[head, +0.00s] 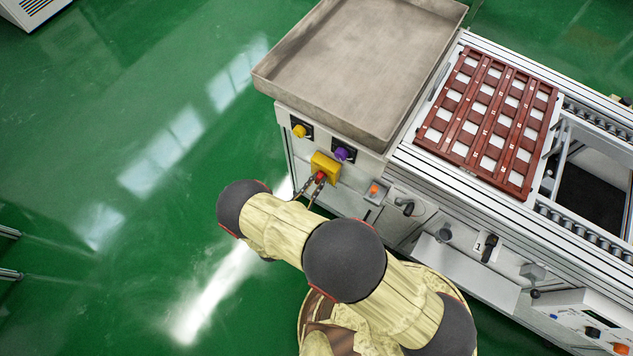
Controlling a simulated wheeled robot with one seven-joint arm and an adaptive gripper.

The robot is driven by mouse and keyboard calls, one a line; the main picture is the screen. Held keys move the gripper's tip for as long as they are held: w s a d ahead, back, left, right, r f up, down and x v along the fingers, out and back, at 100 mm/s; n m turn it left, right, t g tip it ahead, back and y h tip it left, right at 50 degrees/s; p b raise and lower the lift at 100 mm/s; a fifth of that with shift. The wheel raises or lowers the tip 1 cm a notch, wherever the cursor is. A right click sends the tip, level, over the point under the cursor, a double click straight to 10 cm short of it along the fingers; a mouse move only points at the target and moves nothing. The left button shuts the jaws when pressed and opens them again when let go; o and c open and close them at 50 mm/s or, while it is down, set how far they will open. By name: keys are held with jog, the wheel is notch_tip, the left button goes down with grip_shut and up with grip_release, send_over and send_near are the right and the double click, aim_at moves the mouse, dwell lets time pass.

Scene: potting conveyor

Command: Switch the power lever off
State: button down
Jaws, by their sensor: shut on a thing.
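A red lever (320,176) sits on a yellow switch plate (326,164) on the front of the grey machine cabinet. I take it for the power lever. My gripper (315,187) shows as thin dark fingers reaching up from behind my arm to the red lever, and it is shut on it. My arm hides part of the gripper. The lever's exact angle is too small to tell.
A yellow knob (299,131) and a purple knob (341,154) sit close above the switch plate. An orange button (374,189) and a black handle (406,207) are to the right. A grey tray (352,70) overhangs above. Green floor is free at left.

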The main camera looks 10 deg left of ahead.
jog(key=n, duration=0.4)
jog(key=shift+a+n, duration=0.1)
jog(key=shift+n, duration=0.2)
jog(key=shift+a+n, duration=0.1)
jog(key=shift+n, duration=2.1)
jog(key=c, duration=1.8)
grip_release()
jog(key=v, duration=0.7)
jog(key=shift+s, duration=0.2)
jog(key=shift+a+f, duration=0.1)
